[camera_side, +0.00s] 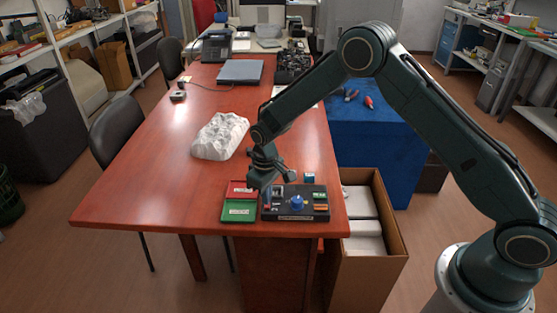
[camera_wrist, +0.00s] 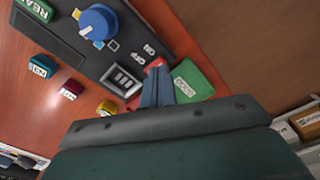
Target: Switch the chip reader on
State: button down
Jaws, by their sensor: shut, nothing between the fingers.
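The chip reader is a dark, flat panel (camera_side: 312,215) near the front edge of the red table, and the wrist view shows part of its face (camera_wrist: 70,45). A blue round knob (camera_side: 297,202) stands on it; it also shows large in the wrist view (camera_wrist: 98,22). ON and OFF labels (camera_wrist: 148,50) are printed near the panel's edge, close to my fingertips. The switch lever is not clearly visible; my fingers may cover it. My gripper (camera_side: 266,190) is shut and empty, low over the reader's left end; its fingers show in the wrist view (camera_wrist: 157,72).
A red tray (camera_side: 238,186) and a green tray (camera_side: 238,211) lie left of the reader. Small coloured blocks, one teal (camera_wrist: 42,66), one dark red (camera_wrist: 71,89) and one yellow (camera_wrist: 107,108), lie beside it. A white crumpled lump (camera_side: 219,136) sits behind. The table's left is clear.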

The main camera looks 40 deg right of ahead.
jog(key=shift+f, duration=0.95)
dwell(1.1)
jog(key=shift+r, duration=0.1)
jog(key=shift+r, duration=3.4)
